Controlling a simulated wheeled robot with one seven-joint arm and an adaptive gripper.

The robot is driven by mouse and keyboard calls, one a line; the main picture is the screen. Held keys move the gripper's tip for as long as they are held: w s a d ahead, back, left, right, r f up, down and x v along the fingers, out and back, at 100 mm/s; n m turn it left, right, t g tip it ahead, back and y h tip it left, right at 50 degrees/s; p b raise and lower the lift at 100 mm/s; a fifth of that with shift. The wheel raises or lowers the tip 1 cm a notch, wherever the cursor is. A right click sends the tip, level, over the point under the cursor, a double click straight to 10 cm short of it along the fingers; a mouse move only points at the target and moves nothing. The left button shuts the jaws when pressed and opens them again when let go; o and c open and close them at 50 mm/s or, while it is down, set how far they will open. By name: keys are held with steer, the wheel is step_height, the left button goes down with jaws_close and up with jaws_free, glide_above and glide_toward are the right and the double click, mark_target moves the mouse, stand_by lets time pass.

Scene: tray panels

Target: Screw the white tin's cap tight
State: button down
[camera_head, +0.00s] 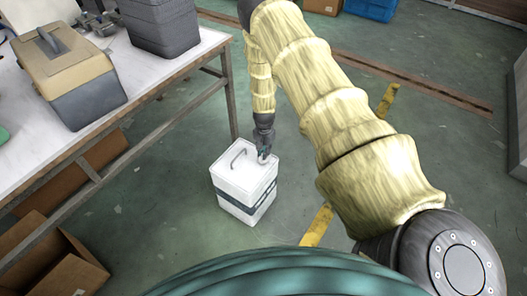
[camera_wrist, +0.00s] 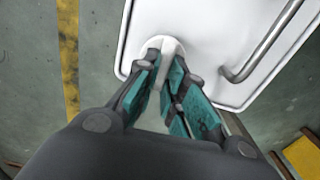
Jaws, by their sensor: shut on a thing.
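The white tin (camera_head: 241,186) stands upright on the green floor, with a dark band around its lower part and a metal handle (camera_head: 238,155) on its top. Its white cap (camera_head: 263,158) is at the top's right corner. My gripper (camera_head: 264,151) comes down from above onto the cap. In the wrist view, the teal fingers (camera_wrist: 172,82) are shut on the cap (camera_wrist: 160,46), which they partly hide. The tin's white top (camera_wrist: 205,30) and the handle (camera_wrist: 262,45) lie beside the fingers. I cannot tell how far the cap is screwed down.
A workbench (camera_head: 150,78) on the left holds a tan and grey toolbox (camera_head: 68,75) and a dark grey container (camera_head: 160,25). Cardboard boxes (camera_head: 50,262) sit under it. Yellow floor stripes (camera_head: 317,226) pass right of the tin. Open floor lies around it.

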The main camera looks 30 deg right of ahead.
steer(key=shift+m, duration=0.3)
steer(key=c, duration=1.5)
jaws_free()
steer(key=shift+r, duration=0.15)
step_height(320, 180, up, 12)
steer(key=shift+s+f, duration=0.1)
steer(key=shift+f, duration=0.15)
